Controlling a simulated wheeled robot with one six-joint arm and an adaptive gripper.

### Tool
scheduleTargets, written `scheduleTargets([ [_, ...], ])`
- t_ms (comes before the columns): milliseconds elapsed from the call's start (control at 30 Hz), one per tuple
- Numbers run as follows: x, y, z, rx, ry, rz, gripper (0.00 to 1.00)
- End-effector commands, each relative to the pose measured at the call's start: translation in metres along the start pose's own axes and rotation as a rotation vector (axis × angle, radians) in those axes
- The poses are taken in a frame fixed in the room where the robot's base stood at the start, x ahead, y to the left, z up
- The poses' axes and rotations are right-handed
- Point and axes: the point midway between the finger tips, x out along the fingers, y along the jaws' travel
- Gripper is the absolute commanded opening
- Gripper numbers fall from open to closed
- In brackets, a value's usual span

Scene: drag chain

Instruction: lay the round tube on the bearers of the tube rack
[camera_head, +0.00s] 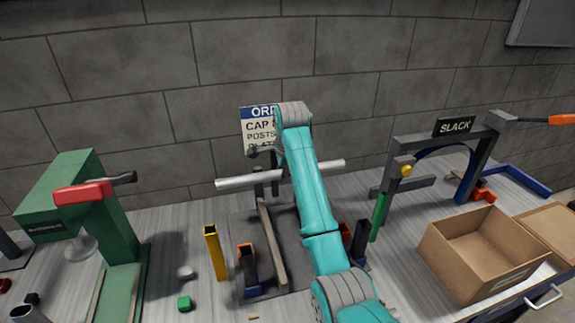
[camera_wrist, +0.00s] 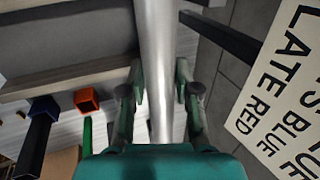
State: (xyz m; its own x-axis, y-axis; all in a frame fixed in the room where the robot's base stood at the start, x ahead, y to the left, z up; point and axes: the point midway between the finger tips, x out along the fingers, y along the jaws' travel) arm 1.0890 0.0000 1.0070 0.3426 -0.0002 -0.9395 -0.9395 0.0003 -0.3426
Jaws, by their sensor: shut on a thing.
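The round tube (camera_head: 248,182) is a long silver bar, held roughly level and crosswise in front of the wall in the head view. In the wrist view the tube (camera_wrist: 158,50) runs from the top edge down between the fingers of my gripper (camera_wrist: 160,85), which is shut on it. My teal arm hides part of the tube in the head view. Dark uprights (camera_head: 259,189) stand just below the tube and look like part of the tube rack. A dark bar (camera_wrist: 222,36) extends beside the tube in the wrist view. I cannot tell whether the tube touches any bearer.
A green press (camera_head: 118,225) is at left. A gantry marked SLACK (camera_head: 455,127) and an open carton (camera_head: 480,255) are at right. An order sign (camera_head: 256,125) stands behind.

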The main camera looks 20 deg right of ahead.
Motion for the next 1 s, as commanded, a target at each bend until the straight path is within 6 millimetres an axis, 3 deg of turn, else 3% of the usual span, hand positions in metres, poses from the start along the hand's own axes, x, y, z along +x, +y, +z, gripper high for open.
scheduleTargets([
  [467, -0.001, -0.002, -0.001, 0.000, -0.001, 0.064, 0.00],
  [1000, 0.051, 0.017, -0.001, 0.000, -0.001, 0.073, 0.00],
])
